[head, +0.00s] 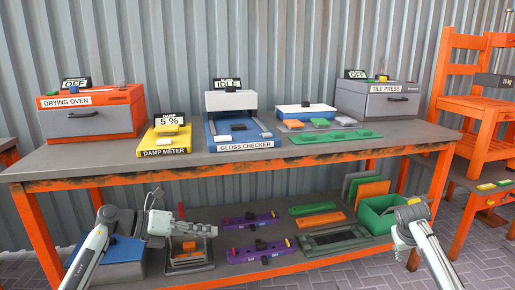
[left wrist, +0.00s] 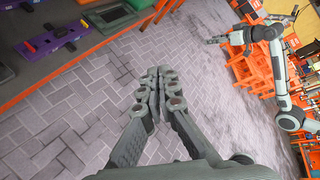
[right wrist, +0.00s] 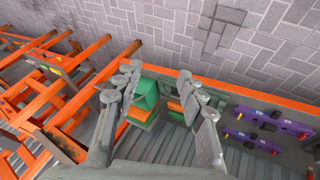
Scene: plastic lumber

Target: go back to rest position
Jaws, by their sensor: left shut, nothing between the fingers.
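My left gripper (head: 208,230) is in front of the lower shelf in the head view, pointing right. Its fingers meet in the left wrist view (left wrist: 159,72), with nothing between them; only paved floor lies beyond. My right arm (head: 412,225) shows at the lower right of the head view, in front of the green bin; its gripper is not clear there. In the right wrist view my right gripper (right wrist: 159,72) has its two fingers wide apart and is empty. The green bin and colored boards show between and beyond the fingers.
The workbench (head: 70,153) carries a drying oven (head: 92,115), damp meter (head: 165,142), gloss checker (head: 240,146) and tile press (head: 378,103). Its lower shelf holds purple fixtures (head: 262,250), boards and a green bin (head: 378,222). The floor in front is clear.

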